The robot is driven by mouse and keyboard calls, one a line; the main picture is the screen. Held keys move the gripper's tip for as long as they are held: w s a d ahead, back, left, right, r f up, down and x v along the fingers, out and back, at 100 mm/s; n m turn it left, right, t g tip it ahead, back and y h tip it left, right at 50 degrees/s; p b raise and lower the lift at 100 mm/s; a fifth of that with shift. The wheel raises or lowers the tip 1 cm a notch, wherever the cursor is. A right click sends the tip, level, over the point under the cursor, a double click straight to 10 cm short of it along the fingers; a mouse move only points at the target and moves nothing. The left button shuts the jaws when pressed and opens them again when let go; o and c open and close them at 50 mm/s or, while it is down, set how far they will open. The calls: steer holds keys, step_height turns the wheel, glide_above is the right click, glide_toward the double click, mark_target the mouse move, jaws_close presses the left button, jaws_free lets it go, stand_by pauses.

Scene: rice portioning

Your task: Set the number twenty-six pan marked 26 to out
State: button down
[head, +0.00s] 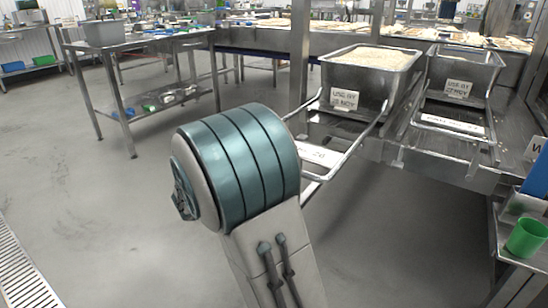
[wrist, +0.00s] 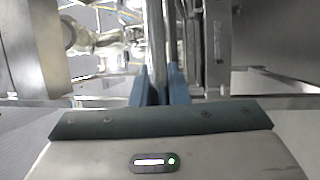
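The left steel pan (head: 345,85) holds white rice and carries a "USE BY" card. It sits at the back of a metal frame with a front label (head: 312,155) that ends in 26 and is partly covered by my arm. The frame sticks out past the bench front, farther than the frame on its right. In the head view my arm hides my gripper. In the wrist view, the two blue fingers of my gripper (wrist: 163,88) stand close on either side of a metal bar (wrist: 155,40), which appears held between them.
A second steel pan (head: 463,75) with its own card and labelled frame (head: 452,124) stands to the right. A green cup (head: 527,238) is on a low shelf at the right edge. A steel table (head: 135,45) stands at the back left. The floor at left is clear.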

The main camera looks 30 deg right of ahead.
steer(key=c, duration=1.4)
jaws_free()
steer(key=shift+s+a, duration=0.15)
steer(key=shift+a, duration=0.15)
steer(key=shift+d, duration=0.1)
steer(key=s+a+f+p, duration=0.1)
steer(key=a+f+p, duration=0.1)
steer(key=a, duration=1.1)
steer(key=shift+s+a+f+p, duration=0.25)
steer(key=shift+a+f+p, duration=0.05)
steer(key=shift+p, duration=0.4)
